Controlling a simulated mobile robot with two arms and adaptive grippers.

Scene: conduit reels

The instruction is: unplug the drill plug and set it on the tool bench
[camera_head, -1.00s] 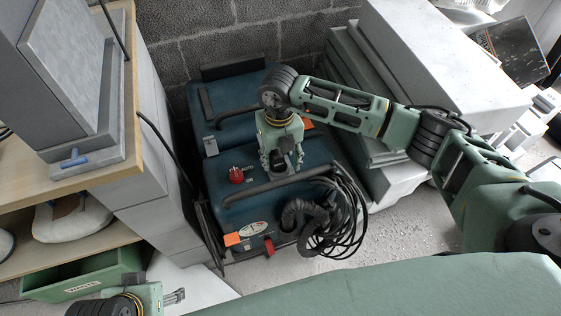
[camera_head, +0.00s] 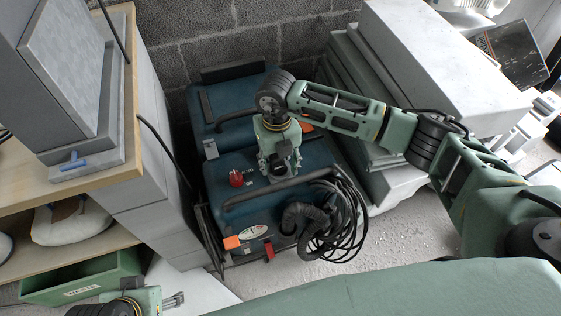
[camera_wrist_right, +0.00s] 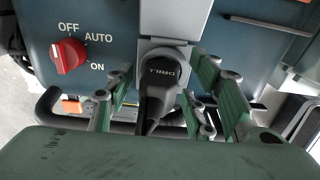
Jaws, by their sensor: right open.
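The drill plug (camera_wrist_right: 161,72) is black, with DRILL printed on its round head, which appears upside down. It sits in the grey socket housing (camera_wrist_right: 172,20) on the blue machine (camera_head: 240,196), its cable running down towards my gripper. My right gripper (camera_wrist_right: 160,108) is open, with green fingers on both sides of the plug and a visible gap on the right. In the head view, my right gripper (camera_head: 280,166) covers the plug. My left gripper (camera_head: 174,300) is low at the left, its opening unclear. The wooden bench (camera_head: 22,178) stands at the left.
A red OFF/AUTO/ON knob (camera_head: 236,178) is left of the socket. A dark handle bar (camera_head: 262,190), a hose (camera_head: 300,218) and coiled black cable (camera_head: 342,215) lie close by. Grey blocks and a blue-handled tool (camera_head: 73,160) occupy part of the bench; its front left is bare.

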